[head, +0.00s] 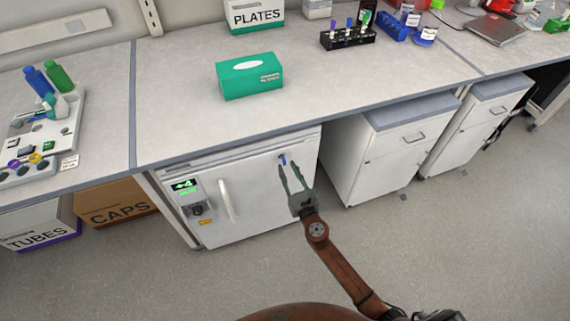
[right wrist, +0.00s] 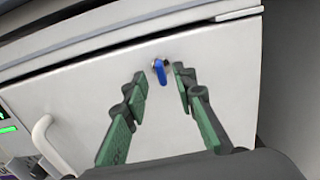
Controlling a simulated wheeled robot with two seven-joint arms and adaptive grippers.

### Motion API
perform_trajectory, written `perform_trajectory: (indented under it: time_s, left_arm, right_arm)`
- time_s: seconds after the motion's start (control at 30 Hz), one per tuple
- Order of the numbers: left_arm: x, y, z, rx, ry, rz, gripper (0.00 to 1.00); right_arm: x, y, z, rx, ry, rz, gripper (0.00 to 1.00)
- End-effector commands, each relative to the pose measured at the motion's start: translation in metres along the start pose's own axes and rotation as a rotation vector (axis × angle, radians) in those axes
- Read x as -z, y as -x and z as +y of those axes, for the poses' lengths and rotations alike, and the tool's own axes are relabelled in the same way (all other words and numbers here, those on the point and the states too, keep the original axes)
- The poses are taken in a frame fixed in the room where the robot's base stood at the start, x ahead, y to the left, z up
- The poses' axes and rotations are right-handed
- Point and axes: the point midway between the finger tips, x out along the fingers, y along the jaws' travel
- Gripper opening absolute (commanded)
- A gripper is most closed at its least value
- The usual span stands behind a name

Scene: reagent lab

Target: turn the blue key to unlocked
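A blue key (head: 283,159) sits in a lock near the upper right of the white under-bench fridge door (head: 258,190). In the right wrist view the blue key (right wrist: 160,73) hangs roughly upright below a metal lock. My right gripper (head: 291,166) is open and empty in front of the door, its fingers pointing at the key. In the right wrist view the right gripper (right wrist: 155,80) has a finger on either side of the key, and I see no contact. The exact gap in depth is hard to tell. My left gripper is not in view.
The door handle (head: 227,200) and a panel with a green display (head: 185,184) are left of the key. The bench top (head: 180,110) overhangs the fridge and bears a green tissue box (head: 250,76). A white drawer cabinet (head: 375,150) stands to the right. The floor in front is clear.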

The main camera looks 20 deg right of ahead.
Motion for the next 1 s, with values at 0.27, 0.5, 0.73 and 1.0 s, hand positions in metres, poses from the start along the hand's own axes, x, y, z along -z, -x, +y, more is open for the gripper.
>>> perform_trajectory:
  time_s: [0.27, 0.5, 0.73, 1.0]
  left_arm:
    - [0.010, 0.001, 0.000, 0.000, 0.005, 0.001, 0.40]
    - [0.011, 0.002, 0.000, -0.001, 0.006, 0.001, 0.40]
    - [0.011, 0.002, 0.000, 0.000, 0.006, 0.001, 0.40]
    - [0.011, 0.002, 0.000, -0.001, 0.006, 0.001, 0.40]
  right_arm:
    - [0.001, -0.030, 0.000, 0.001, -0.002, 0.002, 0.25]
    - [0.001, -0.032, -0.001, 0.001, -0.002, 0.002, 0.25]
    - [0.001, -0.032, -0.001, 0.001, -0.003, 0.002, 0.14]
    - [0.001, -0.032, -0.001, 0.001, -0.003, 0.002, 0.00]
